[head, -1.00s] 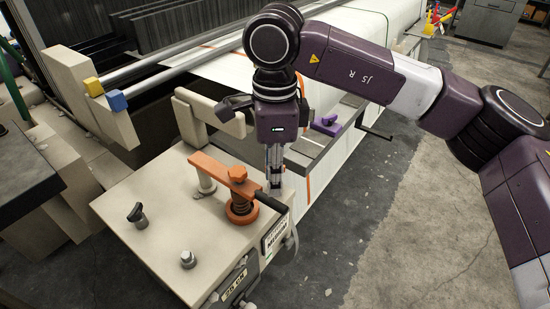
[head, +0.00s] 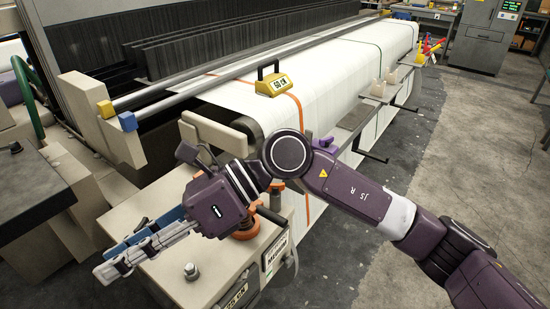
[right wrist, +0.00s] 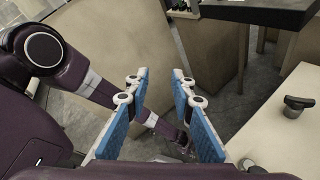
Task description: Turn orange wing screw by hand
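The orange wing screw's clamp is mostly hidden behind my right arm in the head view. Its orange base (head: 247,227) shows beside my gripper on the beige machine box (head: 190,285), and the screw's top cannot be made out. My right gripper (head: 112,260) is open and empty, its fingers pointing left past the box's left side. The right wrist view shows its blue-padded fingers (right wrist: 159,85) apart with nothing between them. My left gripper is not seen.
A black knob (right wrist: 298,105) stands on a pale surface in the right wrist view. A small silver knob (head: 191,271) is on the box in the head view. White fabric (head: 345,62) and a yellow handled block (head: 276,84) lie behind. The floor at right is clear.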

